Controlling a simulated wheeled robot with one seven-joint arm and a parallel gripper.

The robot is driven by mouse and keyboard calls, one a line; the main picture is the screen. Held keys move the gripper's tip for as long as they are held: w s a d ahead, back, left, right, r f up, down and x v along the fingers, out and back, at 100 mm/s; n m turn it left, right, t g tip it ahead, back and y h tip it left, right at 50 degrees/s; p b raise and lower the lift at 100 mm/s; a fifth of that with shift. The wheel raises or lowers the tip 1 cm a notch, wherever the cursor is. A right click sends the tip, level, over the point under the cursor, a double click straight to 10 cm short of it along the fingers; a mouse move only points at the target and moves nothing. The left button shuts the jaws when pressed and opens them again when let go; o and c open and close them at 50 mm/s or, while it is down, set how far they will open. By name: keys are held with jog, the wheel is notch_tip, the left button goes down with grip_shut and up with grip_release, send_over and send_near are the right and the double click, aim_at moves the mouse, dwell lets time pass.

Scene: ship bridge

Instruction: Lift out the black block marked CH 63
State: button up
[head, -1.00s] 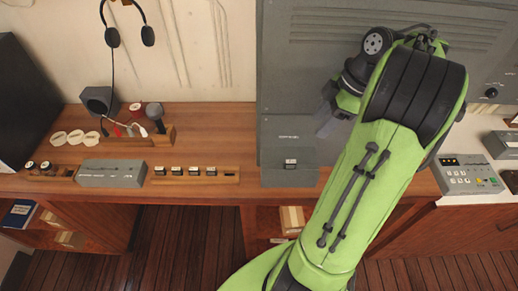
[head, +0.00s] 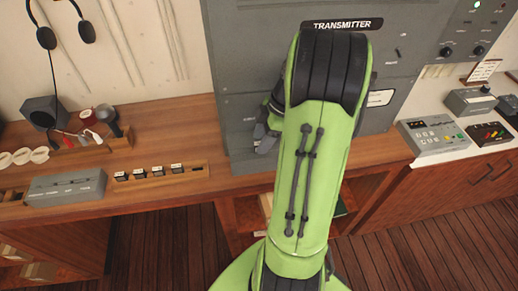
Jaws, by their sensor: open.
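A light wooden rack (head: 192,173) on the desk holds several small black blocks (head: 158,171) with white labels, and an empty slot shows at its right end. The labels are too small to read, so I cannot tell which is CH 63. My gripper (head: 264,138) is open, in front of the grey transmitter cabinet (head: 235,75), right of the rack. My arm covers part of it. The low grey housing under the cabinet, where a white-labelled block showed earlier, is now largely behind my gripper and arm; I cannot see that block now.
A grey switch box (head: 66,187) stands left of the rack. Behind it are a dark microphone (head: 112,122), red spools and white discs (head: 22,156). A headset (head: 62,30) hangs on the wall. A grey button console (head: 440,134) sits at right. Some bare desk (head: 165,125) lies behind the rack.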

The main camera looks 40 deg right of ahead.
jog(key=shift+s+r, duration=0.1)
jog(key=shift+s, duration=0.05)
jog(key=shift+c, duration=1.3)
grip_shut()
notch_tip(320, 180, up, 10)
jog(key=p, duration=0.3)
